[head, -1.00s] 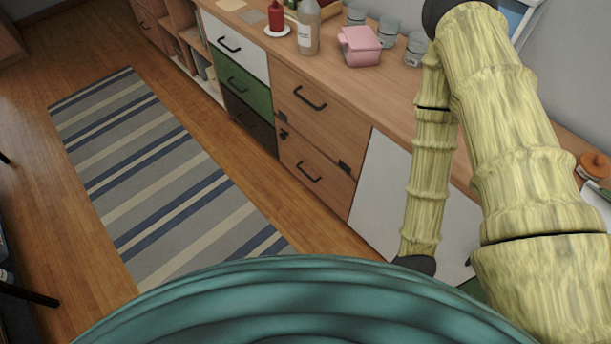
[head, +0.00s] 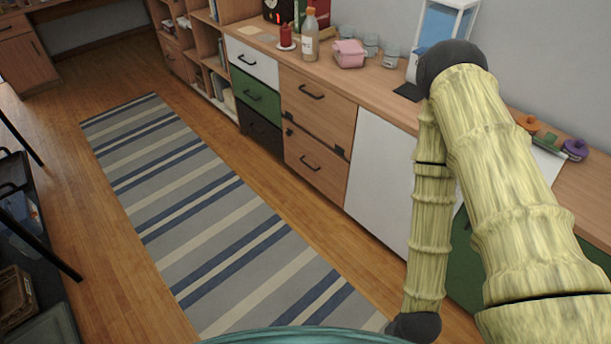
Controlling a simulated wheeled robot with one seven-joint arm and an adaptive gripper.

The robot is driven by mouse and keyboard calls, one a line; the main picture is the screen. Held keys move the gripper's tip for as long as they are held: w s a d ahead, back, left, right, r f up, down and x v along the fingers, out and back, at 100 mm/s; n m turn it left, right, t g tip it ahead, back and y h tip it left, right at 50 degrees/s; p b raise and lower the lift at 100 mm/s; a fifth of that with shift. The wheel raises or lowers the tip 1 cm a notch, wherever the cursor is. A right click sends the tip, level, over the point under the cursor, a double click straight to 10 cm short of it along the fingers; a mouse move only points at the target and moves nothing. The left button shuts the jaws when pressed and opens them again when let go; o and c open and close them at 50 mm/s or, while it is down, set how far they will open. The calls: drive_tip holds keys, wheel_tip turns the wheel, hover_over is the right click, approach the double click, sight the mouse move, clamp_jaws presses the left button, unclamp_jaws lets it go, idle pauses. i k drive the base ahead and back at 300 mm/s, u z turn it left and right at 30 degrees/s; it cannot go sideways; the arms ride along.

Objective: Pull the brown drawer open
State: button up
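Two brown wooden drawers stand one above the other in the long sideboard, in the middle of the head view. The upper brown drawer (head: 335,112) and the lower brown drawer (head: 325,178) each have a dark bar handle on the front. Both look shut. I cannot tell which of the two is meant. My yellow, bamboo-patterned arm reaches across the right side of the view, in front of the sideboard's right part. My gripper is out of view, so its state and what it touches are hidden.
Left of the brown drawers are a white drawer (head: 252,63), a green drawer (head: 256,97) and a black drawer (head: 261,133). A white panel (head: 377,180) is to their right. A bottle (head: 310,38) and a pink box (head: 349,54) stand on top. A striped rug (head: 205,215) covers open floor.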

sight(323, 167)
drive_tip(key=u, duration=0.65)
drive_tip(key=i, duration=1.55)
drive_tip(key=z, duration=0.5)
